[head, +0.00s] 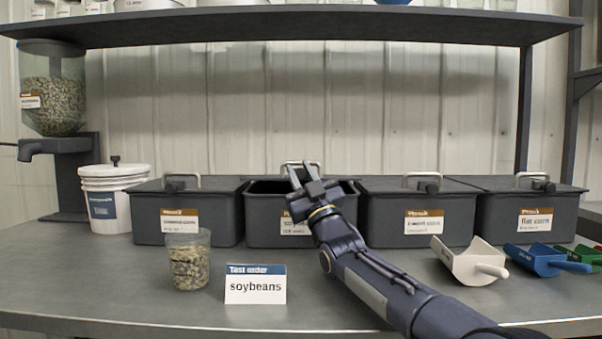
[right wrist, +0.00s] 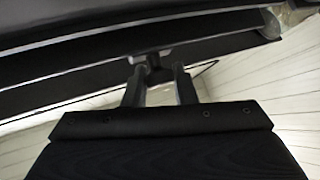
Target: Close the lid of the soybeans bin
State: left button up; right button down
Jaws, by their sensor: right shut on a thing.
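The second bin from the left (head: 262,203) is dark grey and shows a dark open mouth. Its label is mostly behind my right arm, so I cannot read it. A silver handle (head: 288,163) shows at its back edge, behind my right gripper (head: 305,172). The lid panel itself is not clear in the head view. In the right wrist view the two fingers (right wrist: 158,82) are closed around a small dark part (right wrist: 152,62) on a dark panel, which looks like the lid's handle or knob. My left gripper is not in view.
Closed bins stand left (head: 145,222) and right (head: 385,225), (head: 500,215). In front are a cup of grain (head: 189,262), a "soybeans" card (head: 255,290), and white (head: 470,262) and blue (head: 535,260) scoops. A shelf (head: 300,25) hangs above. The front left counter is clear.

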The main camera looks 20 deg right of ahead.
jog(key=shift+f, duration=0.15)
jog(key=c, duration=1.2)
grip_release()
jog(key=s+p, duration=0.1)
jog(key=s, duration=1.2)
jog(key=shift+d+f+p, duration=0.3)
jog(key=shift+d+f, duration=0.05)
jog(key=shift+d, duration=0.1)
jog(key=shift+c, duration=0.4)
